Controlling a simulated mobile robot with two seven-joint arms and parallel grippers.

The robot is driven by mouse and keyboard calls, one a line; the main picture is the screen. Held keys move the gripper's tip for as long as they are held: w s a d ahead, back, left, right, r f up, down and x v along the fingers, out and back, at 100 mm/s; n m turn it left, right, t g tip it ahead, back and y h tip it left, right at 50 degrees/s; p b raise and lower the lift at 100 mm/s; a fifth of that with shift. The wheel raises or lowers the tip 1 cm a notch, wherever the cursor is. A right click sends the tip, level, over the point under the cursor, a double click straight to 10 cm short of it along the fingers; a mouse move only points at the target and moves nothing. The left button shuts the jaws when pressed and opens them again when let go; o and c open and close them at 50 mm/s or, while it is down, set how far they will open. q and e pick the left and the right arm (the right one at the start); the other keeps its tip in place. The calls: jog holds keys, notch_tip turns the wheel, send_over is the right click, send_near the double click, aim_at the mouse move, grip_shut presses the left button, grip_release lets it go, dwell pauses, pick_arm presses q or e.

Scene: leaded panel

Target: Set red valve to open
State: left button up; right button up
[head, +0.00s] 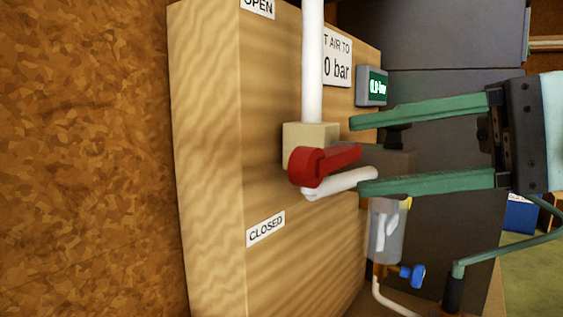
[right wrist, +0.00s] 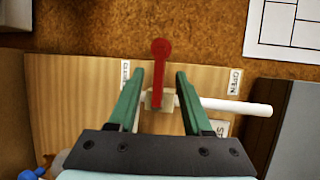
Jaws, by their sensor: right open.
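The red valve lever (head: 325,164) sits in front of a beige block (head: 305,138) on a wooden panel (head: 215,190). Its rounded end faces left in the head view. It lies crosswise to the white pipe, at a height between the OPEN label (head: 258,6) and the CLOSED label (head: 265,229). My right gripper (head: 360,155) is open and comes in from the right. In the right wrist view the red lever (right wrist: 160,72) lies between its green fingers, with a gap on both sides. My left gripper is not in view.
A white pipe (head: 312,65) rises above the block. A small gauge display (head: 373,86) is on the panel to the upper right. A clear bowl with a yellow top (head: 388,232) and a blue knob (head: 413,275) are below the right gripper.

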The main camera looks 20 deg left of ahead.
jog(key=a, duration=0.2)
jog(key=a+f, duration=0.1)
jog(key=a, duration=0.5)
jog(key=shift+s+a+f, duration=0.2)
jog(key=shift+s+f, duration=0.05)
jog(key=shift+f, duration=0.05)
grip_shut()
dwell(1.0)
